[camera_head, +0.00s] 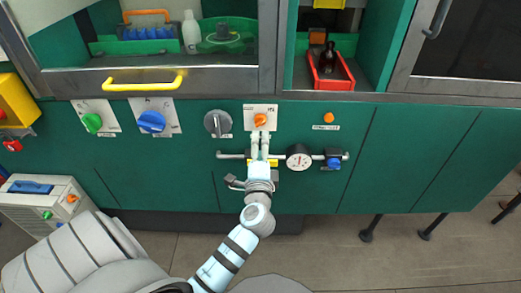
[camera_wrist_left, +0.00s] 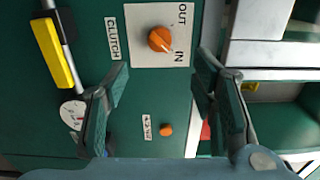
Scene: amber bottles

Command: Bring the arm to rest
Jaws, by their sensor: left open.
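My left gripper (camera_head: 260,145) is in front of the green panel, just below the orange clutch knob (camera_head: 260,120). Its arm comes up from the bottom of the head view. In the left wrist view the two fingers of my left gripper (camera_wrist_left: 162,70) stand wide apart with nothing between them. The orange knob (camera_wrist_left: 160,39) and its OUT/IN plate show beyond the fingertips, apart from them. A dark bottle (camera_head: 328,60) stands in a red tray (camera_head: 346,78) in the right-hand open bay. My right gripper is not in view.
A pressure gauge (camera_head: 299,157) and pipe are close to the gripper's right. A yellow bar (camera_wrist_left: 55,53) is on the pipe. A grey knob (camera_head: 217,123), blue knob (camera_head: 151,122) and green knob (camera_head: 92,123) line the panel. A white bottle (camera_head: 191,32) stands upper left. Lower right floor is clear.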

